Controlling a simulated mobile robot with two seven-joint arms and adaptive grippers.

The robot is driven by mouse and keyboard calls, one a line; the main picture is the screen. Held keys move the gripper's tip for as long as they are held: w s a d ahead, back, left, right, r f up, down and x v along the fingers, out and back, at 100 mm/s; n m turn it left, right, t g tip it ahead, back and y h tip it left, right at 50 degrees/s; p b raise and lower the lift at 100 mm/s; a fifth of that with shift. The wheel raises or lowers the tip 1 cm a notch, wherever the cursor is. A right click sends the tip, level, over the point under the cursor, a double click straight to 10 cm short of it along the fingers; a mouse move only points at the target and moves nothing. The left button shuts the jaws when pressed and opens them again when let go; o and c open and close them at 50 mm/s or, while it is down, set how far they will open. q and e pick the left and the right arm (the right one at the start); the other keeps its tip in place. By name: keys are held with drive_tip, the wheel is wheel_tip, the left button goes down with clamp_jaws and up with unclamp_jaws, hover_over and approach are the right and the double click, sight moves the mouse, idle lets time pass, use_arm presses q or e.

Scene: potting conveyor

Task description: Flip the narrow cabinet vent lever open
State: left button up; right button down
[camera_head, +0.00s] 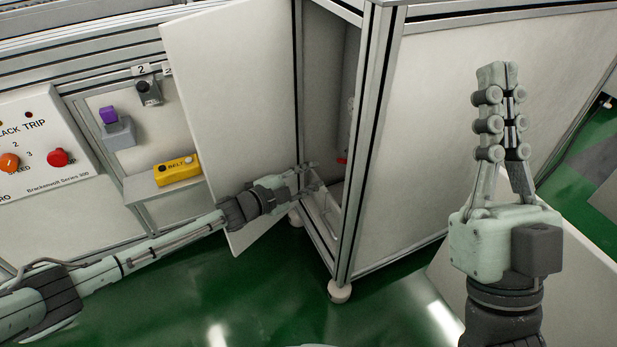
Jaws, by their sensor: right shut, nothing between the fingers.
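The narrow cabinet (376,150) stands in the middle with its white door (235,90) swung open to the left. A small red part (342,160) shows inside the opening, beside a pale upright piece; I cannot tell whether it belongs to the vent lever. No lever is clearly visible. My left gripper (313,178) reaches past the lower part of the door into the opening, low inside. My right gripper (511,72) points up in front of the cabinet's right side panel, shut and empty.
At left are a control panel (45,140) with orange and red knobs, a purple-topped switch (112,125) and a yellow belt box (177,170) on a shelf. Green floor (225,300) is open in front. A pale panel (580,290) lies behind my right wrist.

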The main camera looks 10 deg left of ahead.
use_arm(q)
drive_tip(key=shift+s+a+r, duration=0.1)
drive_tip(key=shift+s+a, duration=0.15)
drive_tip(key=shift+s, duration=0.1)
